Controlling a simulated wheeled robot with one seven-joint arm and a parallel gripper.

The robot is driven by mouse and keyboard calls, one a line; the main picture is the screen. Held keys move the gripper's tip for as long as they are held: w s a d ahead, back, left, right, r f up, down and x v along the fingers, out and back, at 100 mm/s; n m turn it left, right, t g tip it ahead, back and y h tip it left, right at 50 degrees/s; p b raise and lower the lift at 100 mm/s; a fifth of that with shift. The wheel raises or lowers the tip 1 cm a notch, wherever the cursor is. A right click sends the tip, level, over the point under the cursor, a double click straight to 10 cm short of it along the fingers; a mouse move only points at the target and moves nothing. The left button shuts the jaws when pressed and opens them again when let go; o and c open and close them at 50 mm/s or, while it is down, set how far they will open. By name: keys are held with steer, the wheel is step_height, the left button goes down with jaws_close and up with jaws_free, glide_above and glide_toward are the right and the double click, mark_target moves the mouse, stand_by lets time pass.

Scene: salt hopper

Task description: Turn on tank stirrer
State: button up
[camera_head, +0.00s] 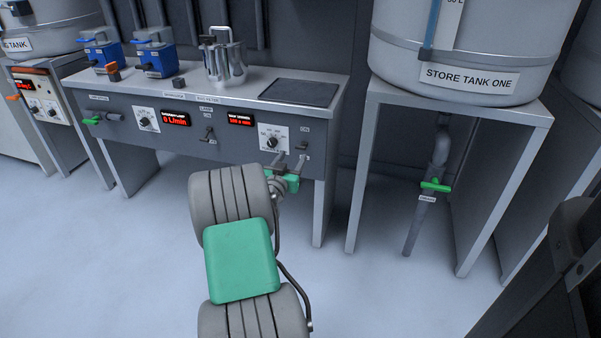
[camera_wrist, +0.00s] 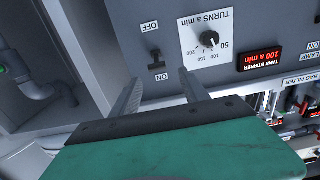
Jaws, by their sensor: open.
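The stirrer panel has a small dark switch (camera_wrist: 157,60) between the labels OFF and ON, which appear upside down in the wrist view. In the head view the switch (camera_head: 301,146) is just above my gripper (camera_head: 290,165). I cannot tell which way its lever is set. Beside it is a TURNS a min knob (camera_wrist: 209,40), with a red-lit tank stirrer display (camera_wrist: 264,59) reading 100 a min. My gripper (camera_wrist: 160,75) is open and empty, its two grey fingers apart, pointing at the panel around the switch. Contact cannot be told.
The grey bench (camera_head: 240,88) holds blue pumps (camera_head: 156,56), a steel vessel (camera_head: 223,60) and a dark plate (camera_head: 300,92). Store tank one (camera_head: 460,50) stands on a frame to the right, with a green-handled valve (camera_head: 436,186) below. Floor between is clear.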

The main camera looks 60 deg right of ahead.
mark_target(300, 148)
steer(key=d, duration=0.2)
steer(key=d+b, duration=0.1)
steer(key=d, duration=0.5)
steer(key=shift+w, duration=0.35)
steer(key=shift+c, duration=0.3)
jaws_close()
